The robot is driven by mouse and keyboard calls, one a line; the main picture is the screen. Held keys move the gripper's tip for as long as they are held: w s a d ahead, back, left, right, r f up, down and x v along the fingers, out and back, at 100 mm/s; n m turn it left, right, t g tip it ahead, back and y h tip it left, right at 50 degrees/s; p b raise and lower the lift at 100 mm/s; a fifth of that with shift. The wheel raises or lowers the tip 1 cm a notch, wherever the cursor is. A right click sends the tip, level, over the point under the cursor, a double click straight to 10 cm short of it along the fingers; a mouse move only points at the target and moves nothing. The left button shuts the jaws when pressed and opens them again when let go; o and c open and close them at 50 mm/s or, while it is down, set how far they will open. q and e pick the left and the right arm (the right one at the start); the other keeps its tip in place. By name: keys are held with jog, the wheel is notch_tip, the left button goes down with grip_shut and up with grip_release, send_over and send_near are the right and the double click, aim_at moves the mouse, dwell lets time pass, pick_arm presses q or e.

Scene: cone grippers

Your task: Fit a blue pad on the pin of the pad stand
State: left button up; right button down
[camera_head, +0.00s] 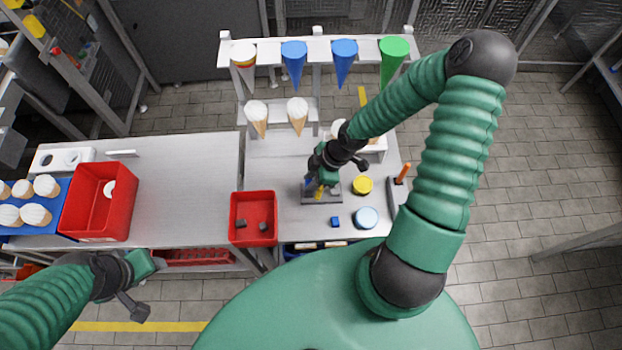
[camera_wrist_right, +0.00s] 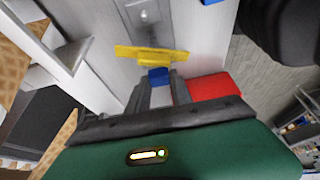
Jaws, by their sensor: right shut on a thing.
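My right gripper (camera_head: 316,188) is over the grey base plate on the middle of the right table. In the right wrist view the gripper (camera_wrist_right: 160,92) is shut on a small blue pad (camera_wrist_right: 158,76). A yellow piece (camera_wrist_right: 151,54) lies just beyond the pad; I cannot tell whether they touch. The grey base plate (camera_head: 333,199) appears to be the pad stand, and its pin cannot be made out behind my gripper. Another small blue pad (camera_head: 335,222) lies on the table in front of the plate. My left gripper (camera_head: 148,288) is low at the left, apart from these things; its fingers are unclear.
A red bin (camera_head: 240,234) with grey pieces stands left of the plate. Yellow (camera_head: 362,185) and light blue (camera_head: 366,217) round items stand on its right, near an orange upright pin (camera_head: 403,172). Cones hang on the rear rack (camera_head: 318,50). The left table (camera_head: 185,190) has free room.

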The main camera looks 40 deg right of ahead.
jog(key=shift+f+b, duration=0.8)
jog(key=shift+f, duration=0.3)
dwell(0.7)
jog(key=c, duration=0.7)
grip_release()
jog(key=shift+r+p, duration=2.55)
jog(key=shift+p, duration=0.25)
